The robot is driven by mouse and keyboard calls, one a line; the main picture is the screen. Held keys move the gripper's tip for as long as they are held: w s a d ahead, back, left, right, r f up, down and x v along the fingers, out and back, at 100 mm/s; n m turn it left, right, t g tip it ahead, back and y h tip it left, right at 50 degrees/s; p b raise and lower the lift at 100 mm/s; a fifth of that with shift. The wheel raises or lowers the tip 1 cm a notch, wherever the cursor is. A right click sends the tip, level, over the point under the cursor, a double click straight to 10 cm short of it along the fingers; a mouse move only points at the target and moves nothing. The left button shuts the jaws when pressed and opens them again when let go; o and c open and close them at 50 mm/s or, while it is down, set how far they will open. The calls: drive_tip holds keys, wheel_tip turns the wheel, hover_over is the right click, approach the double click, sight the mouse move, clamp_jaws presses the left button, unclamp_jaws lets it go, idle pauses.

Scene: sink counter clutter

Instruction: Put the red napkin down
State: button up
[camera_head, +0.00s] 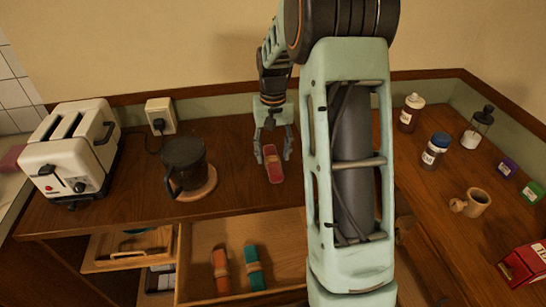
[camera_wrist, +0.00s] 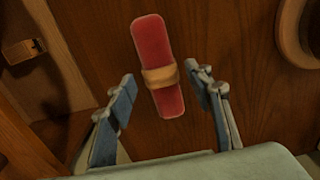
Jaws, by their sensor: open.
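The red napkin (camera_head: 272,163) is a rolled red cloth with a tan band around its middle. It lies on the brown wooden counter, near the counter's front edge above the open drawer. In the wrist view the napkin (camera_wrist: 158,62) lies on the wood, with its lower end between the spread fingers. My gripper (camera_head: 272,148) is open and points down at the napkin. In the wrist view both fingers of my gripper (camera_wrist: 163,95) stand apart from the napkin, with a gap on each side.
A dark mug (camera_head: 184,160) on a round wooden coaster and a white toaster (camera_head: 70,150) stand left. Bottles, a wooden cup (camera_head: 476,203) and small boxes stand right.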

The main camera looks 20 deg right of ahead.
sight(273, 161)
wheel_tip(273, 161, up, 10)
drive_tip(key=shift+r, duration=0.15)
idle(0.6)
